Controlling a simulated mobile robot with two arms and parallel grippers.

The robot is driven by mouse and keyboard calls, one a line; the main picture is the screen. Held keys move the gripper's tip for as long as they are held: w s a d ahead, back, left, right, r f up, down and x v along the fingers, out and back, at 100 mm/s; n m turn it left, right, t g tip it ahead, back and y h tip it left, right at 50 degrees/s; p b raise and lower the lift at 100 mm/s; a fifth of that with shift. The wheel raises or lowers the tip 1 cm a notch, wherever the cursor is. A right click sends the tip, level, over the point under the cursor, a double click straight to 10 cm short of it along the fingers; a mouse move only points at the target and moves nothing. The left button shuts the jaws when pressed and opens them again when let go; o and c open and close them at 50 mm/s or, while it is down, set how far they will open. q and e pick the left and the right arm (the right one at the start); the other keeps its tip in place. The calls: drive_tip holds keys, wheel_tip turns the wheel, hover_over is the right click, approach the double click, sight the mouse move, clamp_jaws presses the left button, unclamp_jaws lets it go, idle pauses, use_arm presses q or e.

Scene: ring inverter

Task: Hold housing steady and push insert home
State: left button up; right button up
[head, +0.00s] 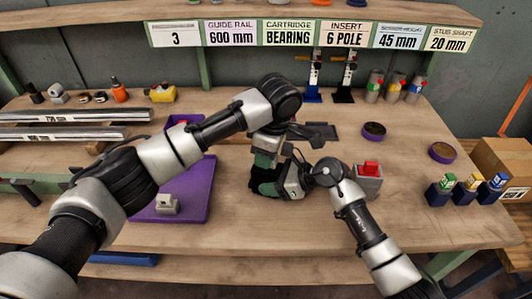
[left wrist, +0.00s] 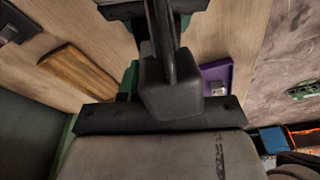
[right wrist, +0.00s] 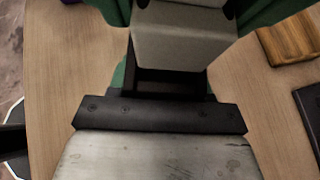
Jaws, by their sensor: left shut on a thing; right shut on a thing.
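My left gripper (head: 264,160) reaches down over the middle of the bench. It is shut on a dark part (left wrist: 172,85), blocky with a narrow upright piece, as the left wrist view shows. My right gripper (head: 266,188) comes in from the right, just below the left one, and the two are close together. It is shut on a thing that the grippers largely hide. A pale grey block (right wrist: 182,40) lies between green finger sides in the right wrist view; I cannot tell whether it is the housing. The contact between housing and insert is hidden.
A purple tray (head: 190,214) with a small grey block (head: 167,204) is at left. A grey box with a red top (head: 370,168) stands right of the grippers. Purple rings (head: 374,130) and several coloured-top parts (head: 447,183) are farther right. The front bench edge is clear.

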use_arm(q)
drive_tip(key=shift+f, duration=0.9)
drive_tip(key=shift+r, duration=0.15)
drive_tip(key=shift+r, duration=0.4)
idle(0.5)
drive_tip(key=shift+f, duration=0.5)
idle(1.1)
drive_tip(key=shift+r, duration=0.15)
drive_tip(key=shift+r, duration=0.35)
idle(1.0)
drive_tip(key=shift+f, duration=0.55)
idle(0.7)
